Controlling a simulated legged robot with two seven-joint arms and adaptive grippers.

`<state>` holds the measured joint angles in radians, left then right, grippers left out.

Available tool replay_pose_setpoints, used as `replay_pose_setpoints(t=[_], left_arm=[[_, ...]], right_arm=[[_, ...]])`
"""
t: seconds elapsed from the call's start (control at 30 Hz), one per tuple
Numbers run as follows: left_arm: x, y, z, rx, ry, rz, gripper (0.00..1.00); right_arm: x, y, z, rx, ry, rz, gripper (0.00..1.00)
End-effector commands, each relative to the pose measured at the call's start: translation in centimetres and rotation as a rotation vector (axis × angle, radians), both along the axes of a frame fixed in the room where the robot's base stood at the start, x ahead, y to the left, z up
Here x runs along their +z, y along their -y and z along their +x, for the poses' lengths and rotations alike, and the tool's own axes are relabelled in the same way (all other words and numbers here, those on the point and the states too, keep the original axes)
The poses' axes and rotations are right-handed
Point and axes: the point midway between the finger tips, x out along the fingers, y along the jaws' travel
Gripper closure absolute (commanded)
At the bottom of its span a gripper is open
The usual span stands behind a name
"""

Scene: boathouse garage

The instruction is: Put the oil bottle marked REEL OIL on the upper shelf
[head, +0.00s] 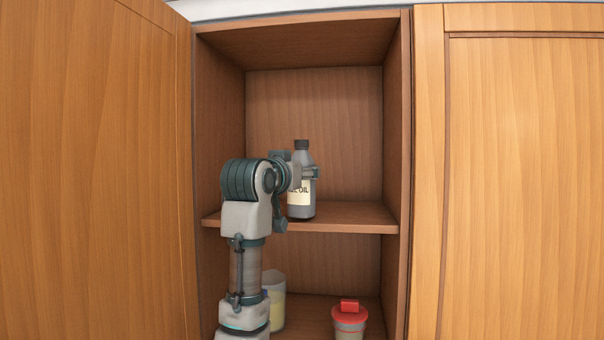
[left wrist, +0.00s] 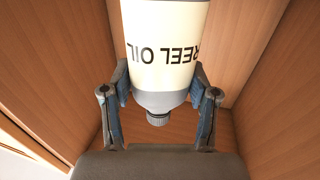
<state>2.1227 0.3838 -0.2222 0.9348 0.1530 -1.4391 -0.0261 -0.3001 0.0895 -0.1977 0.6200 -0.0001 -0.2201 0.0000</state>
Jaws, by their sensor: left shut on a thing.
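The oil bottle (head: 302,207) is grey with a dark cap and a cream label, and stands upright in the open cabinet at the upper shelf (head: 350,217). Its base appears at the level of the shelf board; I cannot tell whether it rests on it or hangs just above. My left gripper (head: 303,173) is shut around the bottle's upper part and hides some of the label. In the left wrist view the bottle (left wrist: 165,45) appears upside down, its label reading REEL OIL, between the fingers of my left gripper (left wrist: 160,97). My right gripper is not in view.
The lower shelf (head: 310,307) holds a clear container with yellowish contents (head: 275,300) and a jar with a red lid (head: 349,318). An open door (head: 95,170) stands at the left, a closed door (head: 525,180) at the right. The upper shelf is otherwise clear where visible.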

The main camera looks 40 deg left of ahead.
Motion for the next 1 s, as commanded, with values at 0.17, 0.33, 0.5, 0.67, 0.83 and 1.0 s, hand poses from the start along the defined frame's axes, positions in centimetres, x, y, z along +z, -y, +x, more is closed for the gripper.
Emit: replay_pose_setpoints(t=[0.17, 0.33, 0.5, 0.67, 0.83, 1.0], left_arm=[[-0.2, -0.2, 0.0, 0.0, 0.001, -0.001, 0.9], [-0.2, 0.0, 0.0, 0.0, 0.001, 0.0, 0.23], [-0.1, 0.4, 0.0, 0.0, 0.0, 0.002, 0.11], [-0.2, 0.6, 0.1, 0.0, -0.003, 0.003, 0.11], [-0.1, 0.5, -0.9, 0.0, 0.001, 0.002, 0.11], [-0.2, 1.2, -4.1, 0.0, 0.003, 0.002, 0.11]], right_arm=[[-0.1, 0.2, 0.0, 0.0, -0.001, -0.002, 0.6], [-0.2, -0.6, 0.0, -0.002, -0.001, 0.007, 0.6], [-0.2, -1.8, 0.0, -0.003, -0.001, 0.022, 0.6], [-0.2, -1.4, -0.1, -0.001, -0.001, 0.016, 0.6], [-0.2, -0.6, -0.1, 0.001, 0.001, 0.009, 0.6], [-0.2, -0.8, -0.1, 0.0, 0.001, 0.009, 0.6]])
